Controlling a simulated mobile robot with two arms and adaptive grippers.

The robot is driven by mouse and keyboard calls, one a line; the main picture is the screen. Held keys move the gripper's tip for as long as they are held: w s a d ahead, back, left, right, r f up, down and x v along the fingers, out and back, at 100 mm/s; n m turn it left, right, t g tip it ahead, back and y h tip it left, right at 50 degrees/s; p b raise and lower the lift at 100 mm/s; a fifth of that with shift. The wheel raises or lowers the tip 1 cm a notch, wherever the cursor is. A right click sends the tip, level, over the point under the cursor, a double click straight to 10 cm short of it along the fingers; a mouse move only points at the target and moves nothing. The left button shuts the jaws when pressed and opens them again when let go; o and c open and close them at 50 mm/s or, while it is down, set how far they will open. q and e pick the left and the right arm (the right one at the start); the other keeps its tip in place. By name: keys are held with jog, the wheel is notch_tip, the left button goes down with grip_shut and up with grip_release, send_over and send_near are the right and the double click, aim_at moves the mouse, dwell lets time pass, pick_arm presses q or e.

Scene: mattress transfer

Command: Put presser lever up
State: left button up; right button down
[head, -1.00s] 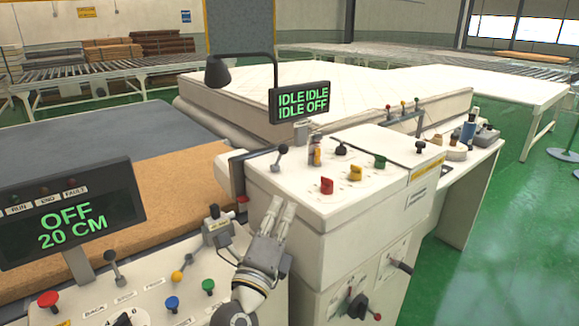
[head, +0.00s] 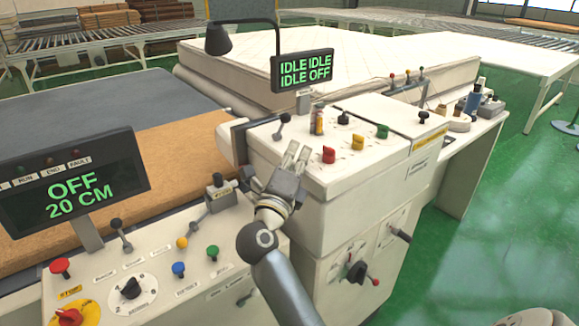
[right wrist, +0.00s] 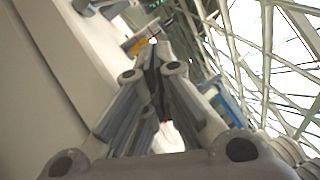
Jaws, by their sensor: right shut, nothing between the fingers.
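Several black-knobbed levers are in the head view; I cannot tell which one is the presser lever. One lever (head: 281,127) stands on the top left of the white machine cabinet (head: 340,215). Another lever (head: 218,181) is on a small block at the cabinet's left, and a third lever (head: 119,232) is on the left panel. My right gripper (head: 298,152) is shut and empty at the cabinet's top front-left edge, just below and right of the first lever, apparently apart from it. In the right wrist view the fingers (right wrist: 152,50) point toward a blurred pale surface. My left gripper is not in view.
Red, yellow and green knobs (head: 358,142) sit on the cabinet top, right of my gripper. A display reading IDLE and OFF (head: 303,70) rises behind them. Another display reading OFF 20 CM (head: 75,185) stands left. A mattress (head: 380,65) lies behind.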

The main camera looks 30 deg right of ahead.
aim_at(282, 124)
jog(key=w, duration=0.1)
jog(key=w+d+r, duration=0.1)
jog(key=w, duration=0.1)
jog(key=shift+w+d+r, duration=0.1)
jog(key=shift+d+r, duration=0.15)
jog(key=shift+d, duration=0.15)
jog(key=shift+w+r+b, duration=0.3)
jog(key=shift+w+r, duration=0.05)
jog(key=shift+w, duration=0.35)
